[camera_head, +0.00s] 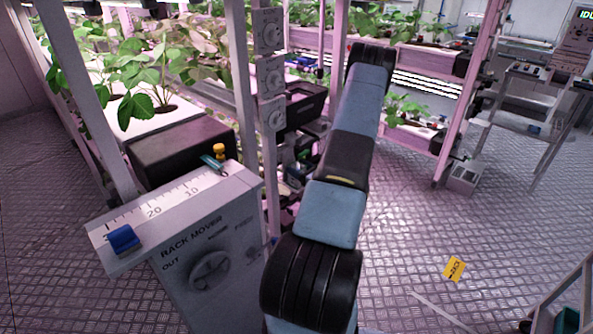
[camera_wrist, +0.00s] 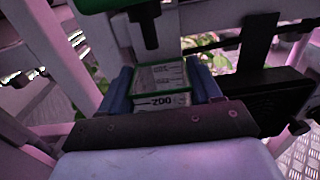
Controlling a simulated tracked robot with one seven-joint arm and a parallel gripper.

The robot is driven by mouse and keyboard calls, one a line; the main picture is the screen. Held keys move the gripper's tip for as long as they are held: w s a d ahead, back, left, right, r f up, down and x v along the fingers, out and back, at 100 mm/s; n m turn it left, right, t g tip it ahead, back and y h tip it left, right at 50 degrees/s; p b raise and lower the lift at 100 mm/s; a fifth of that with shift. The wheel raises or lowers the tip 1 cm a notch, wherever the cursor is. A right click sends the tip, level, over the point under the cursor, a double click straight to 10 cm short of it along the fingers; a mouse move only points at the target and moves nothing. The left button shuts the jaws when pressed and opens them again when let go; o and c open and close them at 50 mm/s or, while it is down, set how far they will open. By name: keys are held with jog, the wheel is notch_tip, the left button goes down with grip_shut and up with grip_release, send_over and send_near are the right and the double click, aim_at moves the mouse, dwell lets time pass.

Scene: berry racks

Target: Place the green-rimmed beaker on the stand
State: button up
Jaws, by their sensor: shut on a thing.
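The green-rimmed beaker (camera_wrist: 160,98) is in the wrist view, a clear vessel with dark measuring marks and a "200" on its near side. My gripper (camera_wrist: 162,75) has its two blue fingers shut on the beaker, one on each side. A dark nozzle-like part (camera_wrist: 146,28) under a green edge shows just beyond the beaker; I cannot tell whether they touch. I cannot make out the stand for certain in either view. In the head view my arm reaches away toward the racks and hides the gripper and the beaker.
White rack posts (camera_head: 249,110) and plant shelves stand close around my arm. A grey rack mover box (camera_head: 205,240) with a ruler top is at the left. A dark box (camera_wrist: 268,100) is right of my gripper. The metal floor at the right is mostly open, with a yellow tag (camera_head: 454,269).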

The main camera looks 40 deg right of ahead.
jog(key=shift+f, duration=0.1)
jog(key=o, duration=1)
jog(key=shift+o, duration=0.2)
jog(key=s, duration=1.2)
jog(key=shift+d, duration=0.45)
